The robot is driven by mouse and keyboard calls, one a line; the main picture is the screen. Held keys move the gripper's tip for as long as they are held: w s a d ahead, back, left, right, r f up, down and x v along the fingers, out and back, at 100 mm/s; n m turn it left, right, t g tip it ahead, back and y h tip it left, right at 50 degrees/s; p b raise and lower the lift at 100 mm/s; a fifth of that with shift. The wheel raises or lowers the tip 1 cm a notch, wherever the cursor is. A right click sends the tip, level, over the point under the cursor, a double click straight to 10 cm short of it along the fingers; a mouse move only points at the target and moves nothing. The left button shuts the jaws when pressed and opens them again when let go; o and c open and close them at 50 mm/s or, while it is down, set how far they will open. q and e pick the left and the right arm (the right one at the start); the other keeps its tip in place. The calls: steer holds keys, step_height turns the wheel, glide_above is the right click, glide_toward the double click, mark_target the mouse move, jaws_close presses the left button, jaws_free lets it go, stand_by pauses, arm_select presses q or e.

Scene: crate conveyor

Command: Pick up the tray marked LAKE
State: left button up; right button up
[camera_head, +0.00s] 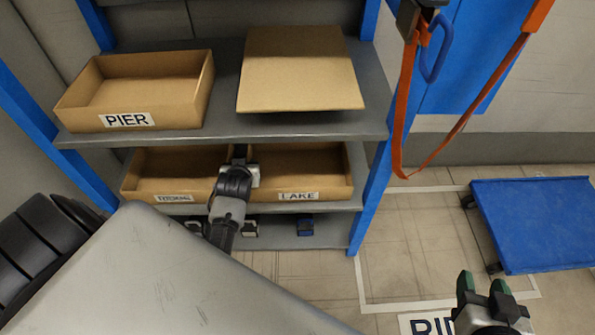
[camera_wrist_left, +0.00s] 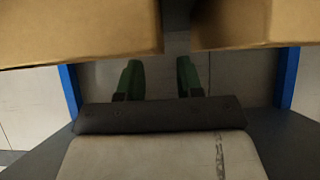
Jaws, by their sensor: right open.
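The tray marked LAKE (camera_head: 298,196) is an open brown cardboard tray on the right of the middle shelf. Part of its left side is hidden behind my left wrist. My left gripper (camera_head: 240,153) is at the LAKE tray's left end, near the gap between it and the neighbouring tray. In the left wrist view, its two green fingers (camera_wrist_left: 160,78) are apart with nothing seen between them, and two brown trays show ahead. I cannot tell whether it touches either tray. My right gripper (camera_head: 484,286) is open and empty at the lower right, far from the shelf.
A tray with a partly hidden label (camera_head: 174,198) stands left of the LAKE tray. Above are the PIER tray (camera_head: 150,121) and a flat-topped brown box (camera_head: 300,70). A blue post (camera_head: 372,185) bounds the shelf at right.

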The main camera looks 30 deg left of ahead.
arm_select(q)
steer(key=b+x, duration=0.1)
steer(key=x, duration=0.2)
steer(key=shift+w+a+f, duration=0.15)
arm_select(e)
steer(key=r+t, duration=0.1)
steer(key=w+a+r+t+y, duration=0.1)
steer(key=r+t, duration=0.1)
steer(key=w+r+t, duration=0.1)
steer(key=r, duration=0.1)
steer(key=shift+a+r+t+y, duration=0.1)
steer(key=shift+a+t+y, duration=0.15)
steer(key=shift+t+y, duration=0.05)
arm_select(q)
jaws_close()
